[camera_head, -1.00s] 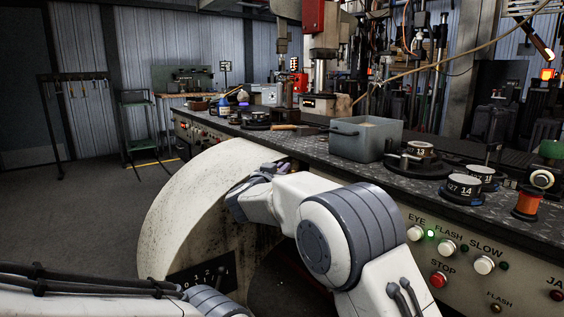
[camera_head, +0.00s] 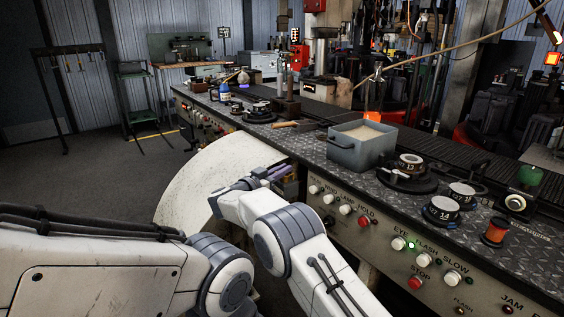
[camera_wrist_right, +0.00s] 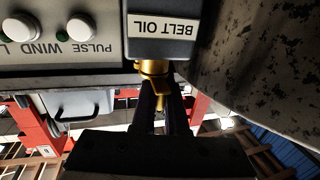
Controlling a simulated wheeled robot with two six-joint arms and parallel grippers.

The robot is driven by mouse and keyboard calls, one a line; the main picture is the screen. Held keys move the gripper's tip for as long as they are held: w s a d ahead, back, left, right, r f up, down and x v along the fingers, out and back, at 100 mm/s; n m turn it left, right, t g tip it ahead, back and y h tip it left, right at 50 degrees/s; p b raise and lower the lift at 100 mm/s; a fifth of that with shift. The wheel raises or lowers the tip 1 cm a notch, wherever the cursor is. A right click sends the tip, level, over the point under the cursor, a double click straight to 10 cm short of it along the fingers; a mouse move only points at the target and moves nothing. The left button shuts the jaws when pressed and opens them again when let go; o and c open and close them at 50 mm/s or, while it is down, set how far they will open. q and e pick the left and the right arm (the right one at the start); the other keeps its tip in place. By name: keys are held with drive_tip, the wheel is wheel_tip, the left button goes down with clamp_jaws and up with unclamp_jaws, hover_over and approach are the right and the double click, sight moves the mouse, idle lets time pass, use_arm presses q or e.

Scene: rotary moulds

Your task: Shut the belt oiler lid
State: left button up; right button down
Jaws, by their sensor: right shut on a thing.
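The belt oiler (camera_wrist_right: 165,35) is a grey box with a white BELT OIL label, upside down in the right wrist view. A brass part (camera_wrist_right: 155,68) is on the box's edge nearest the gripper. My right gripper (camera_wrist_right: 162,98) has its two dark fingers close together on this brass part. My left gripper is not in view.
A big pale curved guard (camera_head: 195,180) stands close by the gripper; it also shows in the wrist view (camera_wrist_right: 260,50). The console front (camera_head: 345,235) carries several buttons. A grey bin (camera_head: 360,150) and reels (camera_head: 445,208) stand on its top. The floor (camera_head: 90,190) at left is clear.

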drive_tip(key=shift+r, duration=0.1)
drive_tip(key=c, duration=0.9)
unclamp_jaws()
drive_tip(key=shift+c, duration=0.2)
drive_tip(key=v, duration=1)
drive_tip(key=shift+s+p, duration=0.15)
drive_tip(key=shift+p, duration=0.2)
drive_tip(key=shift+a, duration=0.15)
